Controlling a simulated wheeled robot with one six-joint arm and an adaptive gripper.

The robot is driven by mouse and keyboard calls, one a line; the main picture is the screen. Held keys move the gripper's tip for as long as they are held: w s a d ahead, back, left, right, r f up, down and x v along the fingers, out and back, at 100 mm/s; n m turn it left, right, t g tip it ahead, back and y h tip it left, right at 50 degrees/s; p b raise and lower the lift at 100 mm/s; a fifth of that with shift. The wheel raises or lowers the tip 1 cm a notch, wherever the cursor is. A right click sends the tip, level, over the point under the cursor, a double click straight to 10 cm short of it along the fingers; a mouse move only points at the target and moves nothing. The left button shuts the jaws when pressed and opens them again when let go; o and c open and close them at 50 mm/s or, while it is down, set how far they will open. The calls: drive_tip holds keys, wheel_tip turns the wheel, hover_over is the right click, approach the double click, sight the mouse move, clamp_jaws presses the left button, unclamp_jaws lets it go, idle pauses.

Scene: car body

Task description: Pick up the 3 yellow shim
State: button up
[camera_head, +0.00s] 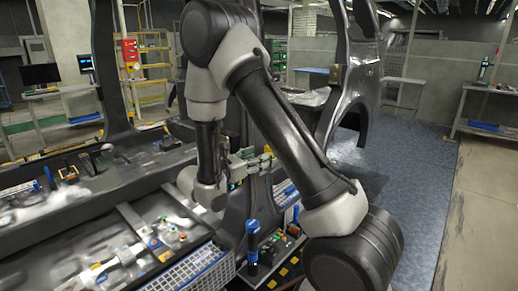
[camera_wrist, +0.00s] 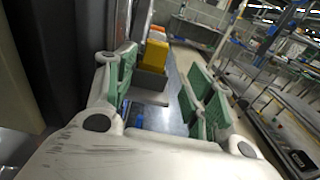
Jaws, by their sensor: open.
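A yellow block-like piece (camera_wrist: 154,55), which looks like the yellow shim, stands upright in a grey holder (camera_wrist: 151,82) in the wrist view. My gripper (camera_wrist: 161,68) is open, with its green-padded fingers apart to the left and right in that view. The yellow piece shows in the gap, nearer the left finger and beyond the fingertips; I cannot tell if they touch. In the head view my gripper (camera_head: 250,163) is beside the car body's pillar, and a small yellow patch shows at its tips. The number on the shim cannot be read.
An orange piece (camera_wrist: 157,34) stands just behind the yellow one. A dark panel (camera_wrist: 75,45) rises close to the left finger. In the head view, a blue-and-black tool (camera_head: 252,243) stands below my gripper, near a blue-and-white grid tray (camera_head: 195,274). Open floor (camera_head: 420,175) lies to the right.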

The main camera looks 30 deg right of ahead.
drive_tip(key=shift+t, duration=0.4)
drive_tip(key=x, duration=0.2)
drive_tip(key=r+x, duration=0.1)
drive_tip(key=x, duration=0.4)
drive_tip(key=shift+w+d+r, duration=0.15)
drive_tip(key=shift+w+r, duration=0.2)
drive_tip(key=shift+w, duration=0.05)
drive_tip(key=c, duration=1)
